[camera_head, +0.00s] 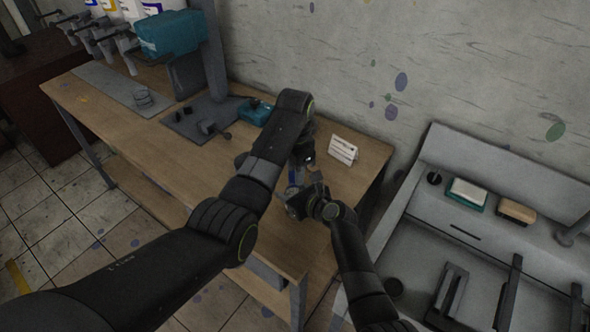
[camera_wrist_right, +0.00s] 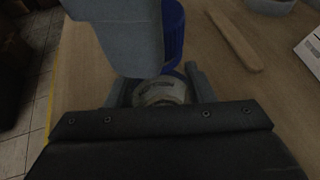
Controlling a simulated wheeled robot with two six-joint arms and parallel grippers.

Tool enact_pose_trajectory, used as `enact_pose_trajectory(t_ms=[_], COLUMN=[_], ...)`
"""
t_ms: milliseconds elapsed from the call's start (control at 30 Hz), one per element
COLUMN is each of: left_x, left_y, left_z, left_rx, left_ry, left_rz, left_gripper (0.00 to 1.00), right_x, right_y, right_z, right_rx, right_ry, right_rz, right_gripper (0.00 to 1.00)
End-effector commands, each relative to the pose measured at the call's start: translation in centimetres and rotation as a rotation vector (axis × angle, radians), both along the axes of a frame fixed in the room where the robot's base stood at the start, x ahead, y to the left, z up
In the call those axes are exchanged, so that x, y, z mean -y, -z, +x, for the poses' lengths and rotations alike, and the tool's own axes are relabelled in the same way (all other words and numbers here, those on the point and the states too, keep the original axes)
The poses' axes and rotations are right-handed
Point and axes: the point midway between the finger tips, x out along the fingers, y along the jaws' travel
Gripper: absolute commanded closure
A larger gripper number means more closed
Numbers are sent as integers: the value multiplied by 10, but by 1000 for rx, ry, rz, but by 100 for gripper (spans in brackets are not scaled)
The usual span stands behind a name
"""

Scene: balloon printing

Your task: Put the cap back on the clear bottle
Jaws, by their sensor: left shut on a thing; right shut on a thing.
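The clear bottle (camera_wrist_right: 160,93) is between the two fingers of my right gripper (camera_wrist_right: 160,88), low in the right wrist view. A ribbed blue cap (camera_wrist_right: 173,38) shows just above it, partly hidden by a grey finger of my left gripper (camera_wrist_right: 128,40). My left gripper is shut on the cap. I cannot tell whether the cap touches the bottle. In the head view, my left gripper (camera_head: 297,168) is close over my right gripper (camera_head: 300,203) near the table's front right, with a bit of blue between them. The bottle is mostly hidden there.
A white card (camera_head: 343,150) stands on the wooden table (camera_head: 140,140) behind the grippers. A wooden stick (camera_wrist_right: 233,40) lies near the bottle. A teal-headed machine (camera_head: 170,35) stands at the back left. A grey sink unit (camera_head: 490,230) is at right. The table's left front is clear.

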Motion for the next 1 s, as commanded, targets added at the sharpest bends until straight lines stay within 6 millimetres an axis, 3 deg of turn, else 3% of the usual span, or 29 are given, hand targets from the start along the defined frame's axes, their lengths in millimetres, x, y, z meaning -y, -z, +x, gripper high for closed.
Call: enact_pose_trajectory(t_ms=[1000], left_x=[-1], left_y=[0], left_z=[1], left_rx=[3], left_ry=[1657], left_rz=[1], left_gripper=[92], right_x=[0], right_y=[1], right_z=[-1], right_rx=[-2], right_ry=[-1], right_rz=[-1], right_gripper=[100])
